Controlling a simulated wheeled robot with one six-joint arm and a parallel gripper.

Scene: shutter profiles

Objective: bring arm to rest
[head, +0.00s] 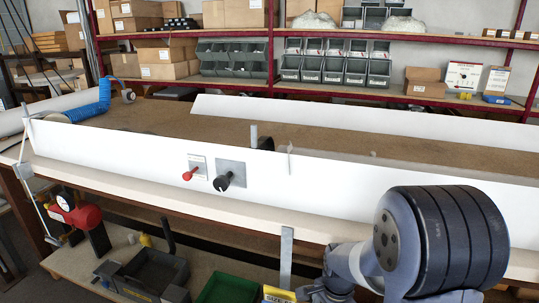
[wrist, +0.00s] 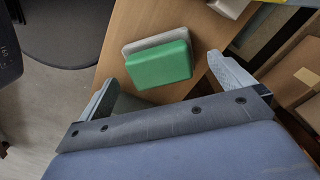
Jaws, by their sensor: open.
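My gripper (wrist: 163,72) shows in the wrist view with its two pale fingers wide apart and nothing held between them. Beyond the fingertips, a green block-like item (wrist: 160,64) lies against a pale grey piece on a brown wooden surface (wrist: 130,25). I cannot tell how far it is from the fingers. In the head view my arm (head: 440,240) fills the bottom right, in front of the workbench; the fingers cannot be made out there.
A long workbench carries white profiles (head: 120,145), with a red knob (head: 190,174) and black knob (head: 223,183) on the front. A lower shelf holds a dark tray (head: 150,272) and a green tray (head: 228,290). Brown boxes (wrist: 300,75) stand at right in the wrist view.

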